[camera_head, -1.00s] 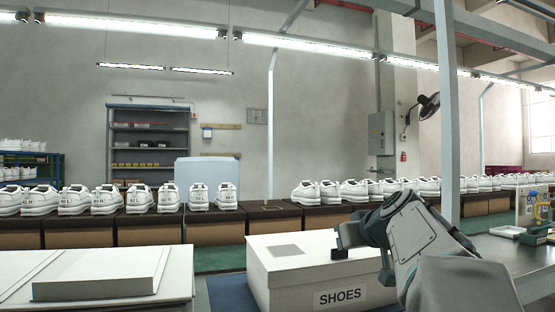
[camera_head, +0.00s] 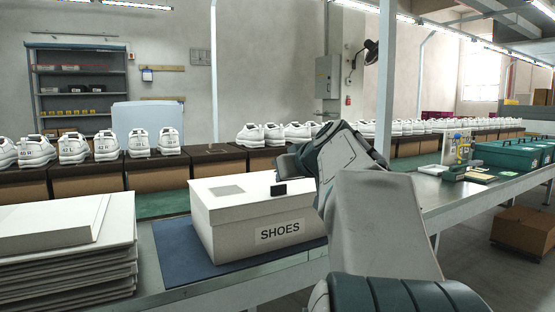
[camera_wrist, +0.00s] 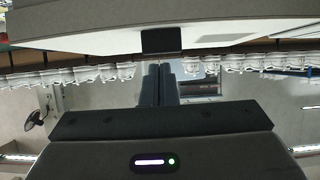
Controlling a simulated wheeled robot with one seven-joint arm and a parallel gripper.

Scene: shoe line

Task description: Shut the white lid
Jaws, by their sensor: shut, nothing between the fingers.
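The white lid (camera_head: 240,202) is on the white shoe box (camera_head: 222,243) marked SHOES, in the middle of the head view. It looks level across the box top; I cannot tell whether its rim is fully down all round. A grey square patch marks its top. My gripper (camera_head: 278,188) is shut and empty, its dark tip over the right part of the lid. Whether the tip touches the lid is unclear. In the upside-down wrist view the fingers (camera_wrist: 160,42) are together, and their dark tips overlap the pale edge of the box or lid.
The box stands on a blue mat (camera_head: 180,250) on a metal bench. A stack of white lids or flat boxes (camera_head: 70,265) is to the left. Behind runs a row of white shoes (camera_head: 75,147) on brown boxes. Green cases (camera_head: 510,154) stand far right.

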